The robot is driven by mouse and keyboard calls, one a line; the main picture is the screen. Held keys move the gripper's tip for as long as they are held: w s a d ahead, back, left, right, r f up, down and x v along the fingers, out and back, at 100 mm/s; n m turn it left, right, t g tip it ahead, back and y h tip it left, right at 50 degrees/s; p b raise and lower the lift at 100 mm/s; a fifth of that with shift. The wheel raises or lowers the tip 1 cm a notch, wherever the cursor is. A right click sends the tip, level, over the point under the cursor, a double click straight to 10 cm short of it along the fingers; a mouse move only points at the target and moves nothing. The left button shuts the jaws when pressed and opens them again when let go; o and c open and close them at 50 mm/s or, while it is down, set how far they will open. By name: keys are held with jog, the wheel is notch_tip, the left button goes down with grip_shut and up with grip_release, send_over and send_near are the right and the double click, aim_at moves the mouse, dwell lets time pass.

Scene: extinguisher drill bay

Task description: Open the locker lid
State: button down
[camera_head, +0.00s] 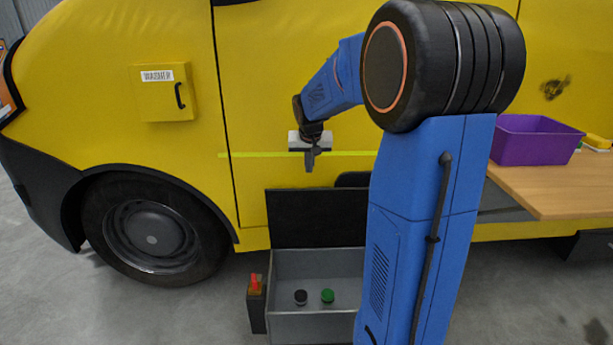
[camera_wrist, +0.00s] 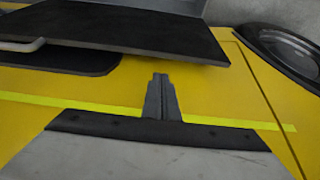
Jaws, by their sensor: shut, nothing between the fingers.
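The locker is an open-topped grey box (camera_head: 317,323) low in front of the yellow vehicle. Its black lid (camera_head: 315,218) stands raised, about upright, at the back edge of the box, so the inside shows. In the wrist view the lid is the dark panel (camera_wrist: 130,32) across the top, with a pale bar handle (camera_wrist: 22,46) at its left. My gripper (camera_head: 309,166) is shut and empty, pointing down above the lid and apart from it. In the wrist view its closed fingers (camera_wrist: 161,90) show against the yellow bodywork.
A black round piece (camera_head: 301,297) and a green one (camera_head: 327,296) lie in the locker. A red-topped switch box (camera_head: 256,293) stands at its left. A purple bin (camera_head: 535,140) sits on a wooden table (camera_head: 560,190) at right. A wheel (camera_head: 153,238) is at left.

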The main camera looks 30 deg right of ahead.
aim_at(309, 193)
jog(key=x, duration=0.9)
jog(key=shift+w+f, duration=0.1)
jog(key=shift+f, duration=0.2)
jog(key=shift+s+a+f, duration=0.15)
jog(key=shift+s+a, duration=0.35)
jog(key=shift+s, duration=0.4)
jog(key=shift+s+a+f, duration=0.2)
jog(key=shift+s+a, duration=0.35)
jog(key=shift+s, duration=0.35)
jog(key=shift+s+a+f, duration=0.15)
jog(key=shift+s+a, duration=0.35)
jog(key=shift+s, duration=0.35)
jog(key=shift+r, duration=0.1)
